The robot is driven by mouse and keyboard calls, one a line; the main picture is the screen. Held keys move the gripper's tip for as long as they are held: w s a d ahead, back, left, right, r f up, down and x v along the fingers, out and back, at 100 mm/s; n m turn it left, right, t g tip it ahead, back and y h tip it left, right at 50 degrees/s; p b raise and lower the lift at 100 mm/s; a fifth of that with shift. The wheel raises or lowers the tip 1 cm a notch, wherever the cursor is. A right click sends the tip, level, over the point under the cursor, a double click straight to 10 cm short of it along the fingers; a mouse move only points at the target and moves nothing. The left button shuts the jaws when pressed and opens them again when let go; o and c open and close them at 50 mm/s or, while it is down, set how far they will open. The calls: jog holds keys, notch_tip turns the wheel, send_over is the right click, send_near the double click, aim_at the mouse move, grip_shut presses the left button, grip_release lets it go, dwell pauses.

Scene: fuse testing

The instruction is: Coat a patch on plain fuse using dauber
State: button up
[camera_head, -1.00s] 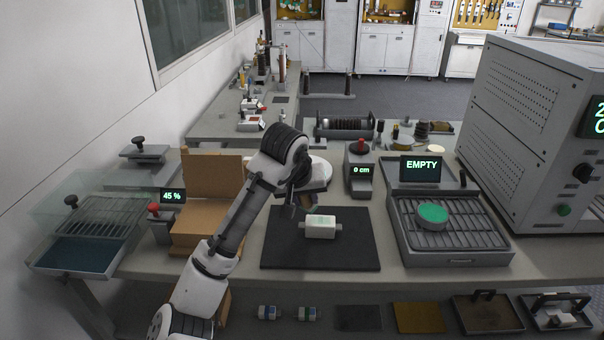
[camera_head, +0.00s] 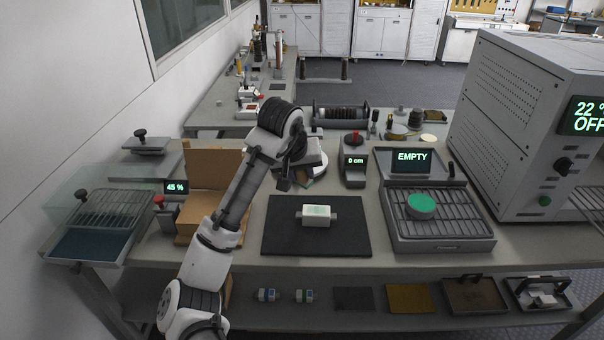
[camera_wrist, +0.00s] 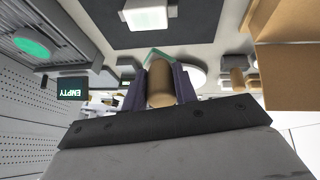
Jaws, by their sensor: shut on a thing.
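A white block-shaped fuse (camera_head: 316,216) with grey end caps lies on a black mat (camera_head: 290,243). A pale green patch shows on its top. The fuse also shows at the top of the wrist view (camera_wrist: 148,16). My gripper (camera_head: 285,183) is above the table, behind and left of the fuse and apart from it. In the wrist view my gripper (camera_wrist: 160,88) is shut on a brown cylindrical handle (camera_wrist: 160,84), seemingly the dauber's. A green edge shows just beyond the handle; I cannot tell whether it belongs to the dauber. The dauber's tip is not clear.
A rack tray (camera_head: 440,247) with a green disc (camera_head: 421,206) and an EMPTY display (camera_head: 411,157) stands right of the mat. A large grey oven (camera_head: 520,130) is at the far right. Cardboard boxes (camera_head: 205,205) stand left of my arm. A round white plate (camera_head: 313,168) is behind my gripper.

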dwell(0.4)
jog(key=shift+s+f, duration=0.15)
jog(key=shift+f, duration=0.4)
